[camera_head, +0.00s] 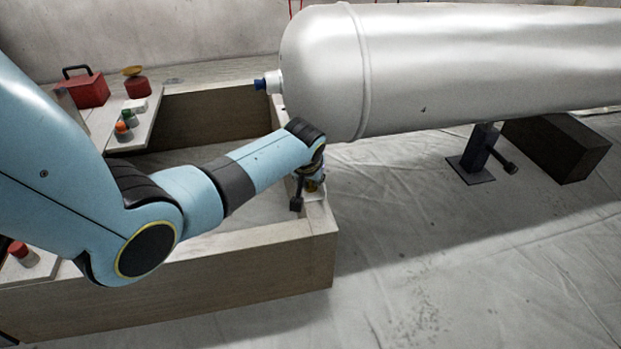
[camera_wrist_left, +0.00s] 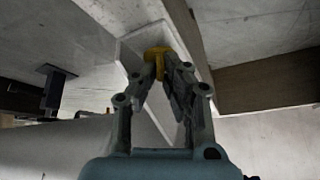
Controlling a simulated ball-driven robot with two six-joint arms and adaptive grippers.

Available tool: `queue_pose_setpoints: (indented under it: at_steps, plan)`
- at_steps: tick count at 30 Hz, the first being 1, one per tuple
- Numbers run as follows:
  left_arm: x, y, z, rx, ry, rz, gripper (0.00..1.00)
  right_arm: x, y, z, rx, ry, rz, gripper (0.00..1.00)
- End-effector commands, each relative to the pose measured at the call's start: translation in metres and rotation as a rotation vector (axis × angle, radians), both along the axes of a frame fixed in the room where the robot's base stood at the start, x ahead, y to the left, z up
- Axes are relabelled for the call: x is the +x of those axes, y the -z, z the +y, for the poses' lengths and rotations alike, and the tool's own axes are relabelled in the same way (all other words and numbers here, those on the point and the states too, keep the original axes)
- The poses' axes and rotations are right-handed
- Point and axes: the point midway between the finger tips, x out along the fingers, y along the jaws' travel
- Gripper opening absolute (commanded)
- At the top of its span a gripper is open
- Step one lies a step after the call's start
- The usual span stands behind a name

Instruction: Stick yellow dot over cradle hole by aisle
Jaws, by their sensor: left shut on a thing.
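My left gripper (camera_head: 312,184) is at the near right corner of a wooden frame (camera_head: 180,290), below the rounded end of a big silver tank (camera_head: 450,60). In the left wrist view its fingers (camera_wrist_left: 160,80) are shut on a small yellow piece (camera_wrist_left: 158,52). The piece looks T-shaped there, with a pale board face behind it; I cannot tell whether it touches that face. In the head view the wrist and fingers mostly hide it. I can make out no hole, and cannot tell which part is the cradle. My right gripper is not in view.
A red toolbox (camera_head: 82,88), a red pot with a yellow top (camera_head: 136,82) and small coloured items stand on boards at the left. A dark stand (camera_head: 478,160) and dark block (camera_head: 556,146) are under the tank. The sheeted floor at front right is clear.

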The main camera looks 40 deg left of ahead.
Motion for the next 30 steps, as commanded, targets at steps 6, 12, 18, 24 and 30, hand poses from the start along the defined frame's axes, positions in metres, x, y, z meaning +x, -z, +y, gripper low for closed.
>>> queue_pose_setpoints:
  at_steps: [6, 12, 18, 24, 30]
  plan:
    - [0.0000, 0.0060, -0.0001, 0.000, 0.000, 0.000, 0.00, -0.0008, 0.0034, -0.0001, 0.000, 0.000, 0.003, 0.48]
    - [0.0002, 0.0065, -0.0001, 0.000, 0.000, 0.000, 0.00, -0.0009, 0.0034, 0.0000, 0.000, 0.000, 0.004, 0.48]
    - [0.0001, 0.0066, -0.0005, -0.001, 0.000, -0.001, 0.31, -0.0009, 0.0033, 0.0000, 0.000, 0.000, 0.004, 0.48]
    - [0.0007, 0.0063, -0.0013, -0.003, 0.001, -0.002, 0.34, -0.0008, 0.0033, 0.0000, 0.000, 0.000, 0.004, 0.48]
    - [-0.0003, 0.0034, -0.0020, -0.002, 0.001, -0.003, 0.34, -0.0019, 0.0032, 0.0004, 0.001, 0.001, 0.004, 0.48]
